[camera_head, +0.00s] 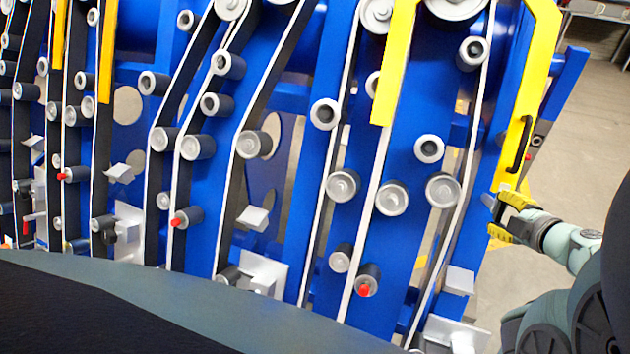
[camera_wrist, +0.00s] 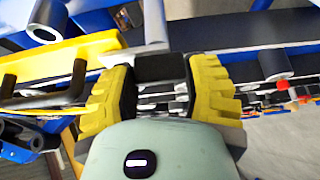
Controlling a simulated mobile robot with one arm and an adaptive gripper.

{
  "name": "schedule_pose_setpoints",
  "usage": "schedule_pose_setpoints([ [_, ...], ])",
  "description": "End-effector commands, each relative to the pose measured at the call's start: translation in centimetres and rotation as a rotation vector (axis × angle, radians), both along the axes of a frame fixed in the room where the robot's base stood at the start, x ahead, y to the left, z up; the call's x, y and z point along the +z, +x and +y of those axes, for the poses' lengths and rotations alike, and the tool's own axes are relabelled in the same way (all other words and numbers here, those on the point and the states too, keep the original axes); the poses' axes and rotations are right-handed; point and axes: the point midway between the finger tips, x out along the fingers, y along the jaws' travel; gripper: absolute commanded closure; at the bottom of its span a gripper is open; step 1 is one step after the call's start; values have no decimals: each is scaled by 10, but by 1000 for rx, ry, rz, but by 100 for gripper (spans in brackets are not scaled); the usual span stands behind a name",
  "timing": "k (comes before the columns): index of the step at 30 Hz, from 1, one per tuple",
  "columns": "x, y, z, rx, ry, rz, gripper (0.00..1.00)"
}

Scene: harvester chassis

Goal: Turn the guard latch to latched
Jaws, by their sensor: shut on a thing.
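My gripper (camera_head: 507,214) is at the right end of the blue chassis, just below the lower end of the yellow guard (camera_head: 514,150). In the wrist view its two yellow fingers (camera_wrist: 160,80) are closed around a dark block, which looks like the grip of the guard latch (camera_wrist: 160,66). In the head view the latch is mostly hidden by my gripper.
A black bar handle (camera_head: 519,144) stands out from the yellow guard; the wrist view shows it close left of my fingers (camera_wrist: 78,82). Rollers and belts cover the blue chassis (camera_head: 410,240). Bare floor (camera_head: 580,130) lies to the right.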

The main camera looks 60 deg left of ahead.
Motion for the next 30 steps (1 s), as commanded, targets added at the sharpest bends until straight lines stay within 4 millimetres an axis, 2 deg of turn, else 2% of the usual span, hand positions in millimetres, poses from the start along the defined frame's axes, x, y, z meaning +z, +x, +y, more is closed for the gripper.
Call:
schedule_pose_setpoints([
  [17, -2, 0, 0, 16, -30, -17, 86],
  [18, -2, 0, 0, 16, -30, -17, 46],
  [26, -1, 0, 0, 17, -26, -15, 19],
  [30, -1, 0, 1, 17, -25, -16, 17],
])
